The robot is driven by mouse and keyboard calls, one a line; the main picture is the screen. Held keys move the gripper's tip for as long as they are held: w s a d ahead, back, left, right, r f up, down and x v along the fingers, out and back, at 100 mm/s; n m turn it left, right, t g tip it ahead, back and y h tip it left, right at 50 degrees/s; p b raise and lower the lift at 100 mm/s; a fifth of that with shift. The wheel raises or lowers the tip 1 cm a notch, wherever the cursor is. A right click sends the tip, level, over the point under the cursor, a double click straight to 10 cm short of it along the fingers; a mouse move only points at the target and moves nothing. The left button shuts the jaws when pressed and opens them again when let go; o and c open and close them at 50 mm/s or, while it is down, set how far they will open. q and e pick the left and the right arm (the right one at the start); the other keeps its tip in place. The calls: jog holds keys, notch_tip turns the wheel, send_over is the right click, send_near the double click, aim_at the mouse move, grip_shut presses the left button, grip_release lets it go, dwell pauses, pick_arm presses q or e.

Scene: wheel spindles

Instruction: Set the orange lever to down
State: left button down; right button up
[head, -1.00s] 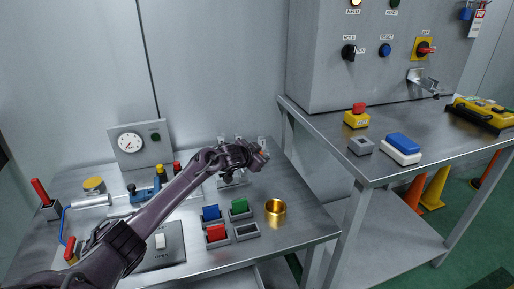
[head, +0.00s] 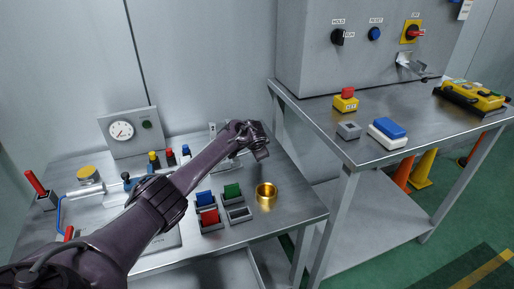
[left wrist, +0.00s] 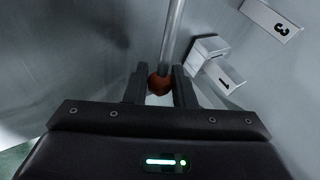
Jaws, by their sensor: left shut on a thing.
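In the left wrist view an orange-red knob (left wrist: 159,82) sits on the end of a grey metal rod (left wrist: 173,35), which looks like the orange lever. My left gripper (left wrist: 158,92) has its two dark fingers on either side of the knob and is shut on it. In the head view my left gripper (head: 258,146) is over the back right part of the left table, and the knob is hidden there behind the gripper and arm. My right gripper is not in view.
Number plates marked 3 (left wrist: 271,20) and 1 (left wrist: 224,76) lie beside the rod. A brass cup (head: 266,194), a green block (head: 232,191) and a red block (head: 209,217) are in front of my gripper. A second table (head: 370,150) stands to the right.

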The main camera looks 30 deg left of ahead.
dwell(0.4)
pick_arm(q)
jog(key=c, duration=1.3)
grip_release()
jog(key=shift+f, duration=0.1)
jog(key=shift+o, duration=0.2)
jog(key=shift+s+d+r, duration=0.2)
jog(key=shift+s+r, duration=0.05)
jog(key=shift+r, duration=0.2)
jog(key=p+v, duration=0.2)
jog(key=v, duration=0.4)
jog(key=shift+s+r, duration=0.2)
jog(key=shift+r, duration=0.05)
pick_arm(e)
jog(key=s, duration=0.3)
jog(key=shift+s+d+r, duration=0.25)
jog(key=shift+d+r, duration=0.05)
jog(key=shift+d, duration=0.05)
pick_arm(q)
jog(key=shift+d, duration=0.1)
